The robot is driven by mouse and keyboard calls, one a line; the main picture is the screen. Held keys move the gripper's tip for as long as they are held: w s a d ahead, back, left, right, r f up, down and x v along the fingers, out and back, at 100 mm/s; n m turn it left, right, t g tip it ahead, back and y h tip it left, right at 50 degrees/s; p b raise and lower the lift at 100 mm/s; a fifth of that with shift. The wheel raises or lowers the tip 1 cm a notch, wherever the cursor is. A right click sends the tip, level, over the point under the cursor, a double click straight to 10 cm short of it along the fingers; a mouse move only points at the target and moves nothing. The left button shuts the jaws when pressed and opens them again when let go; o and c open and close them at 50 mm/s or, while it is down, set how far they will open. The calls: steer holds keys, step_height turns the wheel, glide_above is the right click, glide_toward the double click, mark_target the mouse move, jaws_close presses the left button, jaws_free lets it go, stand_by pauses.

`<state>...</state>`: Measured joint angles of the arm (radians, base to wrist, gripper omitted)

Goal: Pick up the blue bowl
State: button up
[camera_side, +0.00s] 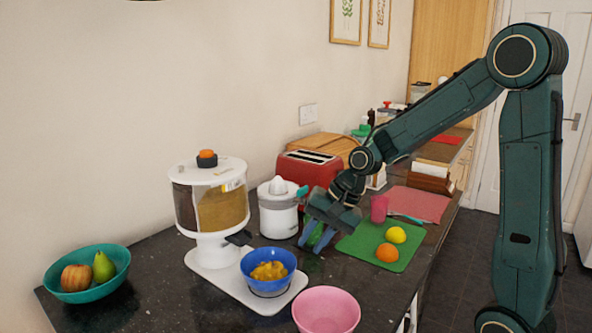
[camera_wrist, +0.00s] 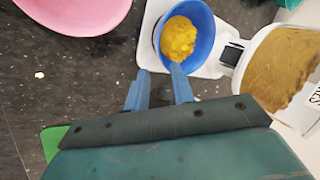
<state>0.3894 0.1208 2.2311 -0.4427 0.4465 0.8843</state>
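The blue bowl (camera_side: 269,286) holds yellow food pieces and sits on the white base plate of a cereal dispenser. It also shows in the wrist view (camera_wrist: 203,27), in front of my fingers. My gripper (camera_side: 311,243) is above the counter, to the right of the bowl in the side view, with its blue fingers pointing down. In the wrist view the two fingers (camera_wrist: 160,88) are spread apart with nothing between them. One fingertip overlaps the bowl's lower edge in that view; I cannot tell whether they touch.
The cereal dispenser (camera_side: 212,208) stands behind the bowl. A pink bowl (camera_side: 326,311) is in front on the right. A green board (camera_side: 362,242) with a lemon (camera_side: 396,235) and an orange (camera_side: 387,253) lies right. A juicer (camera_side: 278,210), red toaster (camera_side: 308,169) and teal fruit bowl (camera_side: 91,290) stand around.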

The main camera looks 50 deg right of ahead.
mark_target(292, 270)
steer(key=shift+x, duration=2.5)
steer(key=shift+f, duration=0.1)
steer(key=shift+x, duration=2.5)
steer(key=shift+d, duration=0.1)
jaws_close()
